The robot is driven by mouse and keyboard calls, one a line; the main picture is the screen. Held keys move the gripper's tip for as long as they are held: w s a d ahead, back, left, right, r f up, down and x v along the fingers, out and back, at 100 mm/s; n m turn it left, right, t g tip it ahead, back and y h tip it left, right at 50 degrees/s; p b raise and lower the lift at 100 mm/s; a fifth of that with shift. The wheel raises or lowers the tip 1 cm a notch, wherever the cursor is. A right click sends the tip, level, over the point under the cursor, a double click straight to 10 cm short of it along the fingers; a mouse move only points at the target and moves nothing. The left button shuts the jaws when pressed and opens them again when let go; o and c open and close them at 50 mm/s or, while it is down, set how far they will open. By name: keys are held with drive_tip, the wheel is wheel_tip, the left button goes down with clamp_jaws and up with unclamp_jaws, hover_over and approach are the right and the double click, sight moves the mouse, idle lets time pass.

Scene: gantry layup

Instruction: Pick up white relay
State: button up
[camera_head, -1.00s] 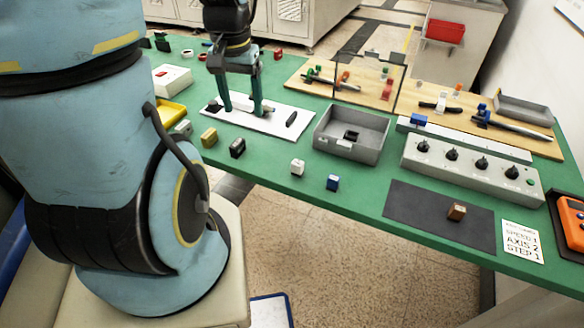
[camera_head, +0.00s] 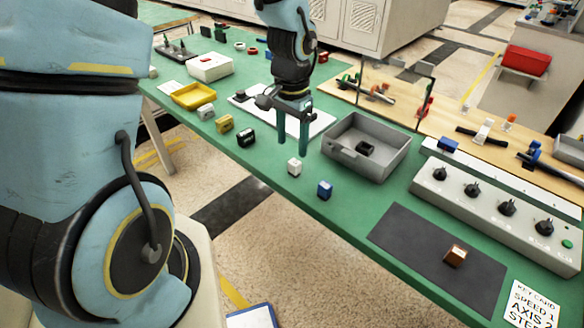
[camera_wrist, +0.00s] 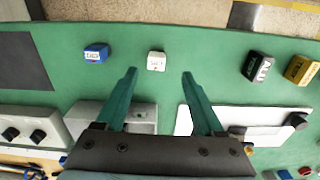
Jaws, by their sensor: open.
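The white relay (camera_head: 294,166) is a small white block standing on the green table near its front edge. In the wrist view the white relay (camera_wrist: 156,61) lies ahead of the fingertips, roughly between their lines. My gripper (camera_head: 292,150) is open and empty, its fingers pointing down just behind and above the relay. In the wrist view my gripper (camera_wrist: 160,72) shows both green fingers spread apart, with nothing between them touching. I cannot tell the exact height of the fingertips above the table.
A grey bin (camera_head: 342,157) with a black part inside stands behind right. A white mat (camera_head: 318,123) lies behind. A dark mat (camera_head: 408,252) lies at right.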

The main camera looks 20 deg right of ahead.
sight(295, 162)
drive_tip(key=shift+s+d+f+p, duration=0.15)
drive_tip(key=shift+f+p, duration=0.3)
drive_tip(key=shift+f, duration=1.35)
drive_tip(key=shift+s+d+f+p, duration=0.1)
drive_tip(key=shift+f+p, duration=0.3)
drive_tip(key=shift+f, duration=1.4)
clamp_jaws()
